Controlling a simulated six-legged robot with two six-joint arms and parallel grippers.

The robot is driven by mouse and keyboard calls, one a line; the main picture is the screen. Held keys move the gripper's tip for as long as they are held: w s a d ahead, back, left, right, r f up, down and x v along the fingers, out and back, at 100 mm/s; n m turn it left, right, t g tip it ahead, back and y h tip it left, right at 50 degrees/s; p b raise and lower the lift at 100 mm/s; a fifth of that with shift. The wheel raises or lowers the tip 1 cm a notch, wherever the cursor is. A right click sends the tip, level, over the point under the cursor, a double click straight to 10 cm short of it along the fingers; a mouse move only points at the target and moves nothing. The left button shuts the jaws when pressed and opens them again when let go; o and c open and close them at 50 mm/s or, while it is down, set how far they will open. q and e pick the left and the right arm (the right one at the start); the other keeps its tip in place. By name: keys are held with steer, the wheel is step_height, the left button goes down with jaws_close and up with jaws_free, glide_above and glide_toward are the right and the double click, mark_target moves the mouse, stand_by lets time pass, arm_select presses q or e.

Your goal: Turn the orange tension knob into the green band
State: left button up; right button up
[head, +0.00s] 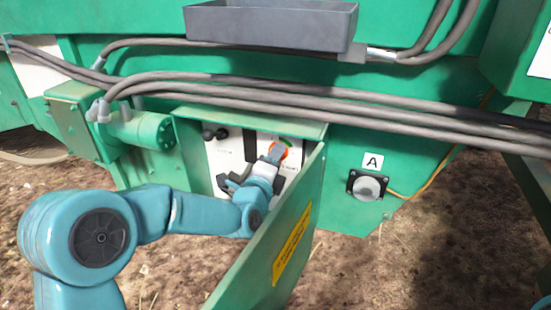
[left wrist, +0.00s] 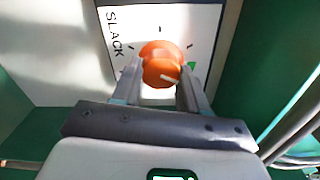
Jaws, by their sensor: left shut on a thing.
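The orange tension knob (left wrist: 162,62) sits on a white panel (left wrist: 203,22) marked SLACK, with black tick marks around it. A white line on the knob slants toward the lower right. A small part of the green band (left wrist: 190,66) shows just right of the knob; in the head view it shows as a green arc (head: 287,142) above the knob (head: 284,153). My left gripper (head: 275,154) is shut on the knob, with one finger on each side in the left wrist view (left wrist: 162,82). The fingers hide part of the dial. My right gripper is not in view.
The panel sits in a green box with an open door (head: 275,235) close to the right of my left arm. Grey hoses (head: 330,108) run across above the box. A black knob (head: 214,133) is on the panel's upper left. A round socket (head: 368,187) under label A is to the right.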

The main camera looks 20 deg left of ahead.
arm_select(q)
steer(key=shift+m, duration=0.3)
steer(key=o, duration=1.1)
steer(key=shift+c, duration=0.2)
steer(key=s+b, duration=0.1)
steer(key=s, duration=1.5)
steer(key=shift+s+a, duration=0.2)
steer(key=shift+a, duration=0.1)
